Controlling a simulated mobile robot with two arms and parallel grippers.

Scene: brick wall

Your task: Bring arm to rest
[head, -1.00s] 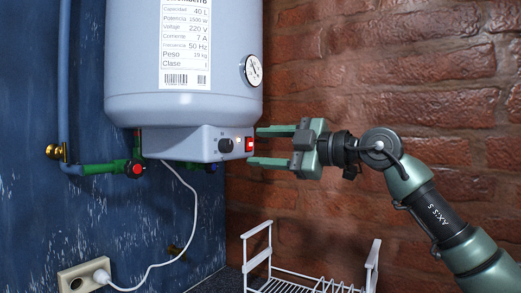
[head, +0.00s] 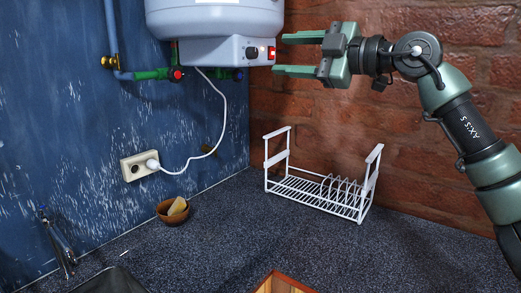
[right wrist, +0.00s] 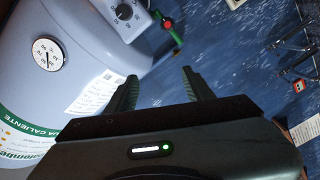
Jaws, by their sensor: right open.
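My right gripper (head: 283,55) is open and empty, raised in front of the brick wall. Its fingers point left, with the tips close to the right end of the water heater's control panel. I cannot tell whether they touch it. The same open fingers show in the right wrist view (right wrist: 160,88). The grey water heater (head: 215,18) hangs on the blue wall. Its panel carries a dark knob (head: 252,53) and a red switch (head: 271,53). My left gripper is not in view.
A white dish rack (head: 315,194) stands on the dark counter (head: 230,235) below my right arm. A wooden bowl (head: 173,217), a faucet (head: 57,240) and a wooden box edge (head: 283,284) are also there. A white plug sits in the wall socket (head: 131,168).

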